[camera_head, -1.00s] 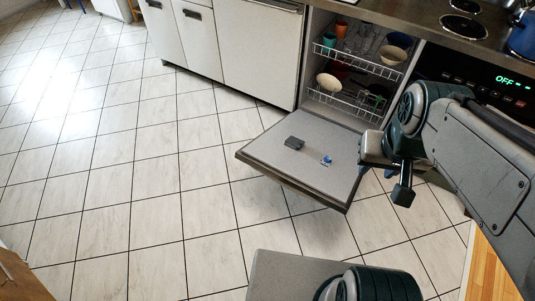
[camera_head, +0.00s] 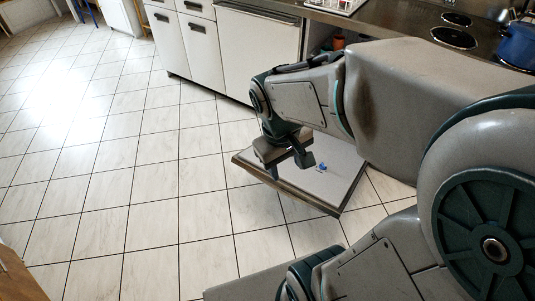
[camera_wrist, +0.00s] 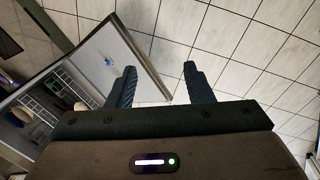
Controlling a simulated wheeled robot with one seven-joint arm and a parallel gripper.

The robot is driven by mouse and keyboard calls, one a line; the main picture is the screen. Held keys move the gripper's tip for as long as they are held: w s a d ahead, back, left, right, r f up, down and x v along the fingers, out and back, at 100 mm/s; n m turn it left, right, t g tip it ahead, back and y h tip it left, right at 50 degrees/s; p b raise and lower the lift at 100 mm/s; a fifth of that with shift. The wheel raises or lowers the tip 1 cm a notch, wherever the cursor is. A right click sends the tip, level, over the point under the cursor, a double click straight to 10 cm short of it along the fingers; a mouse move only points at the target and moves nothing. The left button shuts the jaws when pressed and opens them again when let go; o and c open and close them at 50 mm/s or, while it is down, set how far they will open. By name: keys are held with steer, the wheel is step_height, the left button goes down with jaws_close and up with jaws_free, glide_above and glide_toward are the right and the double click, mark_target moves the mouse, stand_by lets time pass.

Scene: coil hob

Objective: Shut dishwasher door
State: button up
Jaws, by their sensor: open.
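The dishwasher door (camera_head: 343,178) hangs folded down, open, its inner face up, above the tiled floor. It also shows in the wrist view (camera_wrist: 95,50). My gripper (camera_head: 287,168) is over the door's outer left part in the head view. In the wrist view its two fingers (camera_wrist: 160,85) are wide apart with nothing between them; one door edge runs between them in the picture. I cannot tell whether it touches the door. The dishwasher's inside is mostly hidden behind my arm in the head view; racks with dishes (camera_wrist: 45,98) show in the wrist view.
A small blue-and-white item (camera_head: 321,167) lies on the door. White cabinets (camera_head: 200,42) stand left of the dishwasher. A blue pot (camera_head: 518,45) stands on the hob at the right. The tiled floor (camera_head: 150,180) left of the door is clear.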

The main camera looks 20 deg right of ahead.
mark_target(287, 194)
steer(key=w+d+f+n+h+b, duration=0.45)
steer(key=f+n, duration=0.25)
steer(key=f, duration=0.5)
steer(key=w+d+f+n+g+h+b, duration=0.1)
steer(key=w+d+f+n+h+b, duration=0.35)
steer(key=f, duration=0.75)
steer(key=w+d+f+n+h+b, duration=0.3)
steer(key=w+f+n+h+b, duration=0.25)
steer(key=f+n, duration=0.5)
steer(key=w+a+f+n+t+y+b, duration=0.15)
steer(key=f+n+t+y+b, duration=0.25)
steer(key=f+n+t, duration=0.8)
steer(key=w+a+f+n+t+y+b, duration=0.1)
steer(key=w+f+n+t+y+b, duration=0.3)
steer(key=f+n, duration=1.35)
steer(key=w+d+f+m+b, duration=0.1)
steer(key=w+d, duration=0.1)
steer(key=w, duration=0.1)
steer(key=w+d+f+m+b, duration=0.1)
steer(key=w+d, duration=0.1)
steer(key=w, duration=0.1)
steer(key=w+d+f+m+t+h+b, duration=0.1)
steer(key=w+d+m+b, duration=0.1)
steer(key=w, duration=0.2)
steer(key=shift+d+f, duration=0.1)
steer(key=shift+d, duration=0.3)
steer(key=shift+s, duration=0.1)
steer(key=shift+c, duration=0.4)
jaws_close()
